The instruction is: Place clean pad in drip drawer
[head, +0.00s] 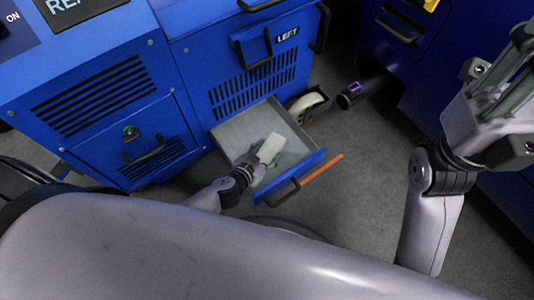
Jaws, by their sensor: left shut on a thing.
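The drip drawer (300,178) is pulled open at the foot of the blue cabinet. Its grey inside and blue front with a black handle show. The clean pad (270,148) is a small white slab, over or inside the drawer. I cannot tell whether it touches the drawer floor. My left gripper (258,161) reaches over the drawer's left side and is shut on the pad. My arm hides part of the drawer's near left side. My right gripper (505,85) is at the right edge, away from the drawer. Its fingers are partly cut off, so its opening is unclear.
The blue cabinet (190,45) has vents, handles and a LEFT label. A caster wheel (306,103) and a dark cylinder with a purple mark (355,91) are behind the drawer. An orange strip (318,172) lies on the floor. Grey floor (365,195) is clear to the right.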

